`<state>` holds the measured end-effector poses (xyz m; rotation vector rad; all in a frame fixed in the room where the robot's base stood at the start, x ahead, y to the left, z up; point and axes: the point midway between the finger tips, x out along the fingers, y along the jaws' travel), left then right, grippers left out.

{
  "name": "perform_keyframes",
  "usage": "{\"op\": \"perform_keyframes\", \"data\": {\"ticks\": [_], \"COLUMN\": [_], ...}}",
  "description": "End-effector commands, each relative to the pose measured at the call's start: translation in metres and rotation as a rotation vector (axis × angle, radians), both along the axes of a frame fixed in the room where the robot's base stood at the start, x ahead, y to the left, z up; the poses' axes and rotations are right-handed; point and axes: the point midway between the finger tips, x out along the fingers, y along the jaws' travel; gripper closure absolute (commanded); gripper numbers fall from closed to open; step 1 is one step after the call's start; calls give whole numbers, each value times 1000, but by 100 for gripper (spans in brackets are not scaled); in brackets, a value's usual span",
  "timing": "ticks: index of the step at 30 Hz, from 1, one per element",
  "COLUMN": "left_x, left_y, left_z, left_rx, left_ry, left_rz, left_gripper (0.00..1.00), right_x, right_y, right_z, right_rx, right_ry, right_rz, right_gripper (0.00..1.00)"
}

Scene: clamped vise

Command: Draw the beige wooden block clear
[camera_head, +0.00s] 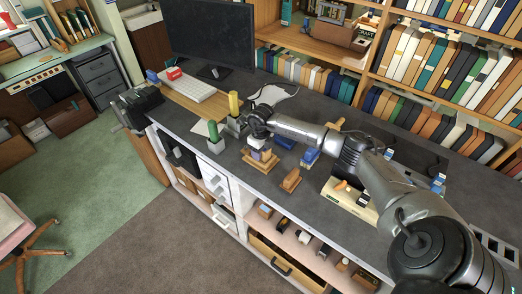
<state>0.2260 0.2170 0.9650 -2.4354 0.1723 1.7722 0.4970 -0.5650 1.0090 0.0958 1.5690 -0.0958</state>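My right gripper (259,143) reaches in from the right and points down at the desk. It is directly above a small object with a brown base (260,163). A pale piece (262,154) stands up from this base, just under the fingers. It may be the beige wooden block, but it is too small to be sure. I cannot tell whether the fingers touch it or are open or shut. A brown wooden piece (290,181) lies on the desk to the right, apart from the gripper. My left gripper is not in view.
A black device (140,104) sits at the left corner. Bookshelves (372,60) stand behind.

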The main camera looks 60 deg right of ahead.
Motion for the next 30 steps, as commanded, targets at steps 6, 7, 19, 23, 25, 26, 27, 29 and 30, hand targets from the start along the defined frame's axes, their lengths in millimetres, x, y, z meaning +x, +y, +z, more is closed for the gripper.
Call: {"op": "perform_keyframes", "data": {"ticks": [6, 7, 19, 23, 25, 26, 27, 29, 30], "left_x": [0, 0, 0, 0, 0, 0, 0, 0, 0], "left_y": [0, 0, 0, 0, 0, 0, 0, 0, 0], "left_z": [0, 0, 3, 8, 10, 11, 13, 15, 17], "left_rx": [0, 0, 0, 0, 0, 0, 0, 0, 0], "left_ry": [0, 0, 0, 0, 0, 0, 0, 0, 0], "left_rz": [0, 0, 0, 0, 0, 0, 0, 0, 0], "left_gripper": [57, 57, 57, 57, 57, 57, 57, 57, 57], "right_x": [0, 0, 0, 0, 0, 0, 0, 0, 0], "right_y": [0, 0, 0, 0, 0, 0, 0, 0, 0], "right_z": [0, 0, 5, 12, 16, 18, 20, 23, 26], "right_rx": [0, 0, 0, 0, 0, -1, -1, -1, -1], "right_ry": [0, 0, -1, -1, -1, -1, -1, -1, -1], "right_rz": [0, 0, 0, 0, 0, 0, 0, 0, 1], "right_gripper": [69, 72, 84, 84, 84, 84, 84, 84, 84]}}
